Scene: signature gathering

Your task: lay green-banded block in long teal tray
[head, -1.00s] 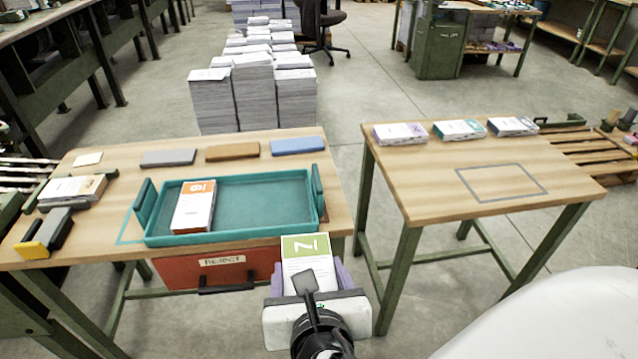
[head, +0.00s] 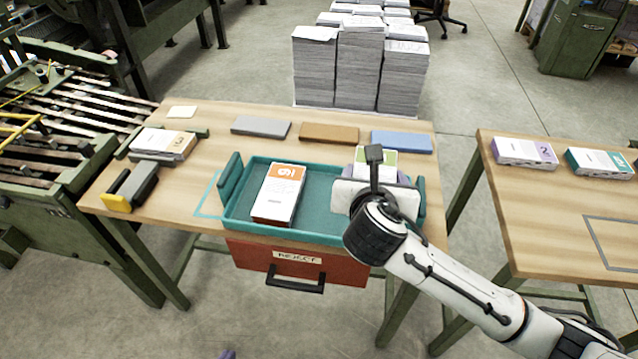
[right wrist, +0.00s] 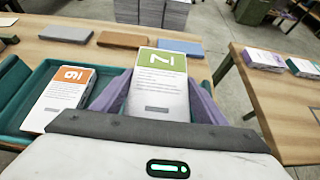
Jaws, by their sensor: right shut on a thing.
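The green-banded block (head: 378,158) is white with a green top band. My right gripper (right wrist: 160,100) is shut on it, with purple fingers along its two sides in the right wrist view. In the head view the gripper and block are over the right end of the long teal tray (head: 322,190); my wrist hides much of the block and that end. I cannot tell whether the block touches the tray floor. An orange-banded block (head: 279,192) lies in the tray's left part. A purple tip at the bottom edge may be my left gripper (head: 228,354).
A red reject bin (head: 296,265) is below the tray. Grey (head: 261,127), brown (head: 329,132) and blue (head: 401,141) slabs lie behind it. Another block (head: 163,143) lies to the left. The right table (head: 535,215) holds more banded blocks.

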